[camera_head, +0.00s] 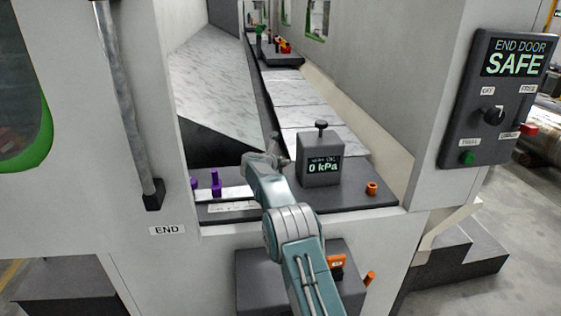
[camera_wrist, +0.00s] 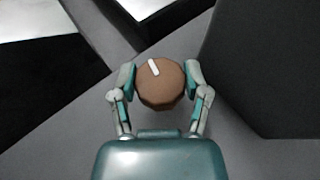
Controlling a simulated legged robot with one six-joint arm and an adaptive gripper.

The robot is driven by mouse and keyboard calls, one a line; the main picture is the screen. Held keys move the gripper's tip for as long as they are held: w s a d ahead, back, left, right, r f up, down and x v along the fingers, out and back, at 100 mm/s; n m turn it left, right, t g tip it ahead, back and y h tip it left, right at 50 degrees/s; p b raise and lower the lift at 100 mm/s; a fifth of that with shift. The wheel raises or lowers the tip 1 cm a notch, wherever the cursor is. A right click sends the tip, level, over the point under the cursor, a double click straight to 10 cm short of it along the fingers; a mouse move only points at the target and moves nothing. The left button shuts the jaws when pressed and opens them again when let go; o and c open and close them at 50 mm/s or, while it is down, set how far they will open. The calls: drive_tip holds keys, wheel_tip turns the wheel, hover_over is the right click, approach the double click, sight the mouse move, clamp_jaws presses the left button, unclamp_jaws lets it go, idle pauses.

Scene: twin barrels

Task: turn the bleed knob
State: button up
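The bleed knob (camera_wrist: 160,90) is a round brown knob with a white pointer mark, seen in the wrist view. Its mark tilts slightly to the left of straight up. My gripper (camera_wrist: 160,76) has one finger on each side of it, and both pads appear to touch its sides. In the head view my gripper (camera_head: 276,150) is inside the end opening, just left of the grey gauge box (camera_head: 320,166). The box display reads 0 kPa. The knob is hidden behind my gripper and arm in the head view.
A small orange fitting (camera_head: 372,188) is right of the gauge box. Purple pegs (camera_head: 215,183) stand on the left. The END DOOR panel (camera_head: 497,100) at right reads SAFE. White walls bound the opening, and a pale slab path runs back behind the box.

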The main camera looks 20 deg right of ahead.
drive_tip(key=shift+n+t+y, duration=0.3)
drive_tip(key=shift+n+t, duration=0.1)
drive_tip(key=shift+w+n+t+y, duration=0.1)
drive_tip(key=shift+n+t+y, duration=0.6)
drive_tip(key=shift+n+y, duration=0.4)
drive_tip(key=o, duration=1.2)
drive_tip(key=shift+a, duration=0.1)
drive_tip(key=shift+c, duration=0.2)
drive_tip(key=v, duration=1.2)
drive_tip(key=shift+a+f, duration=0.1)
drive_tip(key=shift+f, duration=0.1)
